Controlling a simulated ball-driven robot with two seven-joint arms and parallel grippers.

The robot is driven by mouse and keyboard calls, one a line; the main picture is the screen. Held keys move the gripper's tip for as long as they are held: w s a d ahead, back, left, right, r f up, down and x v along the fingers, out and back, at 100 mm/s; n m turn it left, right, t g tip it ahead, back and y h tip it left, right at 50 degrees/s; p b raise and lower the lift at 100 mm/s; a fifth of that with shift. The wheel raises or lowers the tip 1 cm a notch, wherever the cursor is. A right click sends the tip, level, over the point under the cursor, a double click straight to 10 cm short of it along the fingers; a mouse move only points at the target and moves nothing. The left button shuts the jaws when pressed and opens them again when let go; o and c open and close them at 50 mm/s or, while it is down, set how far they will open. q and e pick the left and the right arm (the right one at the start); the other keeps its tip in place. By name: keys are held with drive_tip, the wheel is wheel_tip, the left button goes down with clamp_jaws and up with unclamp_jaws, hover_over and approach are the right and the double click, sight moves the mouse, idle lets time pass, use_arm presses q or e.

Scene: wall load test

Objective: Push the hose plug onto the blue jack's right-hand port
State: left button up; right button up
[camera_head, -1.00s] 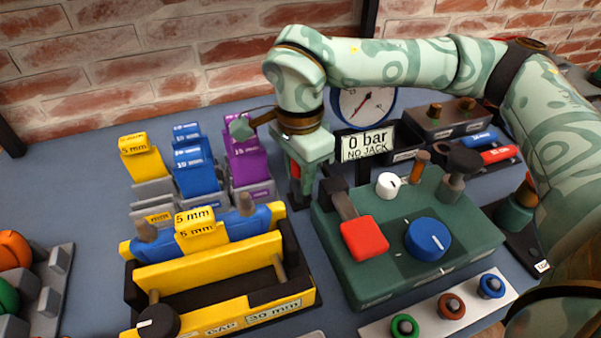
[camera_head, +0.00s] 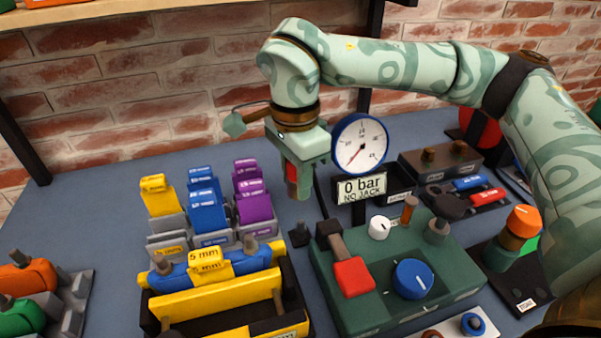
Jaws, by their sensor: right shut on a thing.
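The blue jack (camera_head: 228,265) lies in the yellow-and-black frame (camera_head: 215,305), with a yellow 5 mm block (camera_head: 206,260) on its middle. Its right-hand port (camera_head: 250,246) is a grey stub at the right end; another stub (camera_head: 163,265) is at the left end. My right gripper (camera_head: 293,172) is shut on the hose plug (camera_head: 298,184), a red and brown piece pointing down. It hangs above and to the right of the right-hand port, apart from it. The jaws partly hide the plug. My left gripper is not in view.
A small black holder (camera_head: 299,235) stands below the plug. The green pump box (camera_head: 370,300) with red lever pad (camera_head: 354,275) and blue knob (camera_head: 413,279) is at right. The gauge (camera_head: 359,144) stands above a "0 bar NO JACK" sign (camera_head: 361,188). Yellow, blue and purple blocks (camera_head: 207,212) stand at left.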

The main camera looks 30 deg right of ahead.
drive_tip(key=s+a+r+p, duration=0.5)
drive_tip(key=a+r+p, duration=0.25)
drive_tip(key=a, duration=0.35)
drive_tip(key=b, duration=0.3)
hover_over(247, 237)
wheel_tip(247, 237, down, 4)
drive_tip(key=shift+f, duration=0.15)
drive_tip(key=shift+w+f, duration=0.1)
drive_tip(key=shift+f, duration=0.3)
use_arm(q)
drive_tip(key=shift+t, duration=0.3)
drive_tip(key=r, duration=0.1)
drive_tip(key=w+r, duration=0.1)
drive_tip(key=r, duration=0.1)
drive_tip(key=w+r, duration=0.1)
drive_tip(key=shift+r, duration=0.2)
use_arm(e)
drive_tip(key=shift+f, duration=0.15)
use_arm(q)
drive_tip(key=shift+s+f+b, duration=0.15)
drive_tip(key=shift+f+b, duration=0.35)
drive_tip(key=shift+b, duration=0.15)
use_arm(e)
drive_tip(key=shift+f, duration=1.1)
drive_tip(key=shift+f, duration=0.1)
